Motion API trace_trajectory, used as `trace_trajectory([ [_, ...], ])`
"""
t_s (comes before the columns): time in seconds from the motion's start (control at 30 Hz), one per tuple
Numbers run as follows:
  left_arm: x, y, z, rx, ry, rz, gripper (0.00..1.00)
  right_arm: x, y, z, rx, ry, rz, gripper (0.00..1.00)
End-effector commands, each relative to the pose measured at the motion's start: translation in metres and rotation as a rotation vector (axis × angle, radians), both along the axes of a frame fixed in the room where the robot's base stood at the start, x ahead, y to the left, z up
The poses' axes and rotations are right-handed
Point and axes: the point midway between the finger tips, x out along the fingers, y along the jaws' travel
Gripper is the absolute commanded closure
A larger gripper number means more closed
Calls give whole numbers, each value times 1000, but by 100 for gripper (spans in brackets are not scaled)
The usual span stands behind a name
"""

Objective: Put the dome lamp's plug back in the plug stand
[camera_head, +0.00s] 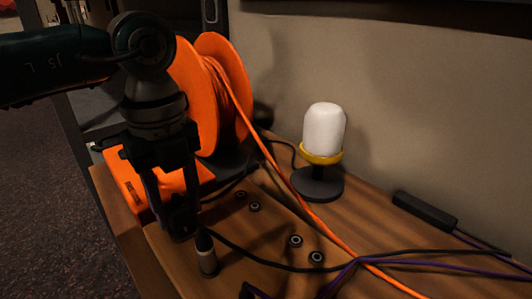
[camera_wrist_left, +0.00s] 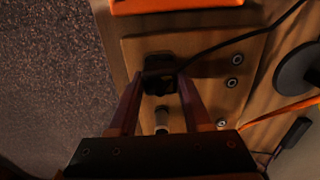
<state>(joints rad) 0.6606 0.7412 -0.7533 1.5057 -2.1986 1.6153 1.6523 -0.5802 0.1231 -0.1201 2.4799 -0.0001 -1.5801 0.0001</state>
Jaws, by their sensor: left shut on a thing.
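The dome lamp (camera_head: 323,134), with a white dome, yellow ring and dark round base, stands against the wall. Its base also shows in the left wrist view (camera_wrist_left: 297,68). My left gripper (camera_head: 181,222) points down over the near left of the desk, shut on a black plug (camera_wrist_left: 158,64). A black cable runs from the plug toward the lamp. Below is a wooden board (camera_wrist_left: 200,55) with several round sockets, apparently the plug stand. Whether the plug touches the board is unclear; its lower end is hidden. My right gripper is out of view.
A silver and black cylindrical connector (camera_head: 207,255) stands upright close to the right of my left gripper. An orange cable reel (camera_head: 211,95) stands behind my arm. A black bar (camera_head: 425,210) lies by the wall.

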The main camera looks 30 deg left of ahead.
Motion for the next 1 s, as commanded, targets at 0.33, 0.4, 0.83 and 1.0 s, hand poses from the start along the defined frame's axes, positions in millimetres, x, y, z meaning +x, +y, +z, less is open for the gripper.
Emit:
trace_trajectory([
  [0.33,0,0,-4,0,0,0,100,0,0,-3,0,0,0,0],
  [0.4,0,0,-5,0,0,0,100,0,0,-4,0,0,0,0],
  [0.83,0,0,-14,0,0,0,100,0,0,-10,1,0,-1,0],
  [1.0,0,0,-13,0,0,0,32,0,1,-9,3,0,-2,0],
])
